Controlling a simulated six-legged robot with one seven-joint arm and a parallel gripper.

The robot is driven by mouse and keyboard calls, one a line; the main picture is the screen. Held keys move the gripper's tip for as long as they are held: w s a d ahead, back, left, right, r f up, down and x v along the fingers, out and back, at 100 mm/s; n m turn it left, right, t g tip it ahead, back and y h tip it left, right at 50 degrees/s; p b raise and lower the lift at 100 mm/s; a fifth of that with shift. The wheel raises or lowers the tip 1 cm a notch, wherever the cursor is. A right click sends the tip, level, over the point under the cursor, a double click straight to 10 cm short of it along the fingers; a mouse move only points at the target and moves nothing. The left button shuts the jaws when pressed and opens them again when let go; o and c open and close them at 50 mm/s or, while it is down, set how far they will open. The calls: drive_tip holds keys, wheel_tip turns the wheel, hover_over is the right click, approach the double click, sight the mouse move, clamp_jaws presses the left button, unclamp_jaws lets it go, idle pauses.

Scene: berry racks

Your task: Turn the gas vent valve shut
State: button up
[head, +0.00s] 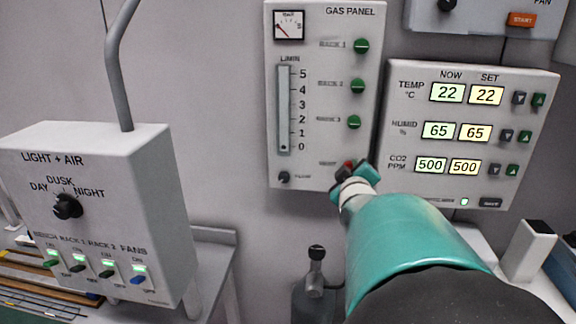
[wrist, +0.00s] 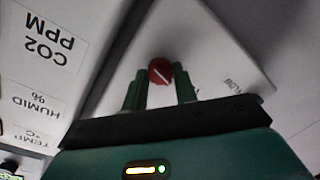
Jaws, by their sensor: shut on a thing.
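The gas panel (head: 309,170) hangs on the wall in the middle of the head view. Its vent valve is a small red knob (head: 349,164) at the panel's lower right, mostly hidden by my gripper (head: 355,174). In the wrist view, the round red knob (wrist: 159,66) has a pale line running diagonally across it. The green fingers of my gripper (wrist: 160,80) stand on either side of the knob and are shut on it. The label beside the knob is too blurred to read clearly in the head view.
Above the vent knob are three green rack valves (head: 354,122). A black flow knob (head: 284,177) sits at the panel's lower left. The climate panel (head: 395,130) is close on the right. The light and air box (head: 125,160) stands at the left. A gas bottle (head: 310,295) is below.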

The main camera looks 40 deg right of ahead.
drive_tip(key=shift+w+a+r+n, duration=0.1)
drive_tip(key=shift+r+n, duration=0.15)
drive_tip(key=shift+n, duration=0.95)
drive_tip(key=o, duration=0.9)
drive_tip(key=shift+o, duration=0.4)
drive_tip(key=shift+f+g, duration=0.15)
drive_tip(key=shift+g, duration=0.15)
